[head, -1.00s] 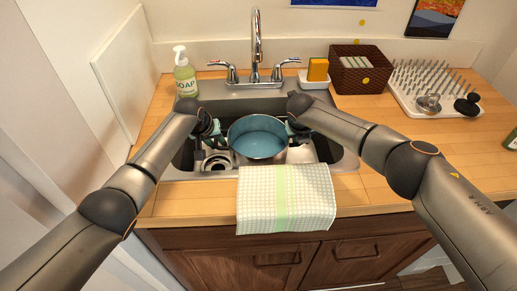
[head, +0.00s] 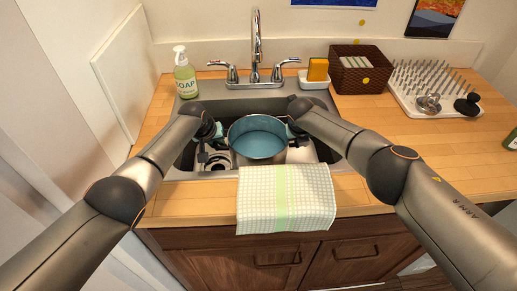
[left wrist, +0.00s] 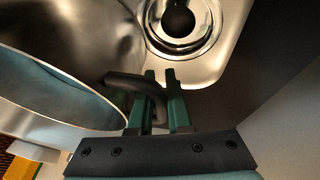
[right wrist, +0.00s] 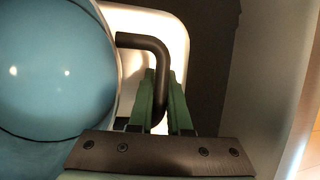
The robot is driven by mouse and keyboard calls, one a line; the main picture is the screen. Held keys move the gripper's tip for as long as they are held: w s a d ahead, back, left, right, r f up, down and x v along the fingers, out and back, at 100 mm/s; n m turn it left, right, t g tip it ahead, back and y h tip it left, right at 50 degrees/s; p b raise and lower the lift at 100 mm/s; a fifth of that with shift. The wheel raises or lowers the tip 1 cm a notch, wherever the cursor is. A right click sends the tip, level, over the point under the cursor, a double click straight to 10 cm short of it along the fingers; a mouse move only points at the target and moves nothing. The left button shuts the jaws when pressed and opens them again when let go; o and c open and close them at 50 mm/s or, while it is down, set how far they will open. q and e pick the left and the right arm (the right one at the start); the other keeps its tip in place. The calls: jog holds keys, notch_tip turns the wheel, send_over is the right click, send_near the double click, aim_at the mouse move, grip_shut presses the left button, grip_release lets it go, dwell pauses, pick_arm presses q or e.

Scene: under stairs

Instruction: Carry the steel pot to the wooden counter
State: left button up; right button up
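The steel pot (head: 258,145) has a blue inside and dark side handles. It is upright and level within the sink (head: 328,155); I cannot tell whether its base touches the bottom. My left gripper (left wrist: 161,85) is closed around one dark handle (left wrist: 128,80), at the pot's left side. My right gripper (right wrist: 163,85) is closed around the other handle (right wrist: 150,44), at its right side. The pot's wall also shows in the left wrist view (left wrist: 60,105) and its blue inside in the right wrist view (right wrist: 55,70). The wooden counter (head: 430,150) surrounds the sink.
A checked towel (head: 286,200) hangs over the front edge. The faucet (head: 256,50) stands behind the sink. A soap bottle (head: 185,75) is at back left. A sponge holder (head: 314,82), a brown basket (head: 358,70) and a drying rack (head: 440,90) stand at back right. Counter right of the sink is clear.

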pick_arm(q)
grip_shut()
pick_arm(e)
grip_shut()
dwell(0.7)
pick_arm(q)
jog(key=shift+w+r, duration=0.15)
jog(key=shift+r, duration=0.1)
pick_arm(e)
jog(key=shift+w+r, duration=0.15)
jog(key=shift+r, duration=0.05)
